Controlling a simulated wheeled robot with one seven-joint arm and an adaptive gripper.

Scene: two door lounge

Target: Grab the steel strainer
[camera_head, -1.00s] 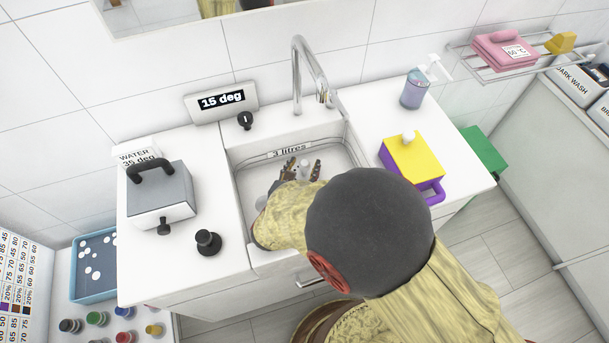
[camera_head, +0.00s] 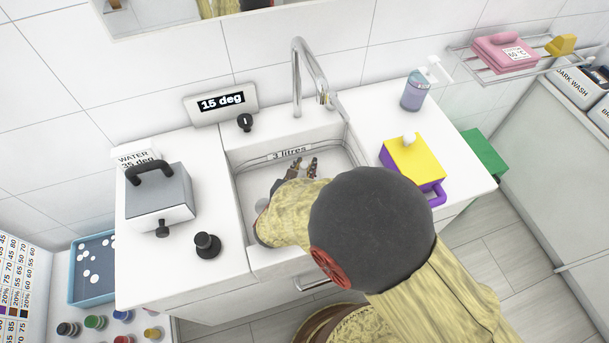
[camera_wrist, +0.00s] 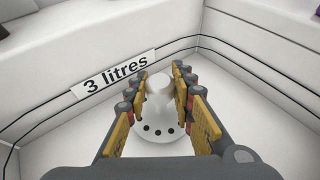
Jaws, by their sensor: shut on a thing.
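The steel strainer (camera_wrist: 160,128) is in the sink, seen in the wrist view as a pale disc with several dark holes and a rounded knob on top. My gripper (camera_wrist: 160,92) is shut on its knob, with the yellow-padded fingers on both sides. In the head view my gripper (camera_head: 303,164) reaches down into the white sink (camera_head: 240,190), and the strainer is mostly hidden by the fingers. The disc appears at the sink floor; I cannot tell whether it is lifted.
The sink walls stand close around my gripper, with a "3 litres" label (camera_wrist: 120,72) on one. The tap (camera_head: 298,75) rises behind. A grey box (camera_head: 160,195) and black knob (camera_head: 207,245) stand left; a yellow-and-purple box (camera_head: 413,160) and soap bottle (camera_head: 414,92) stand right.

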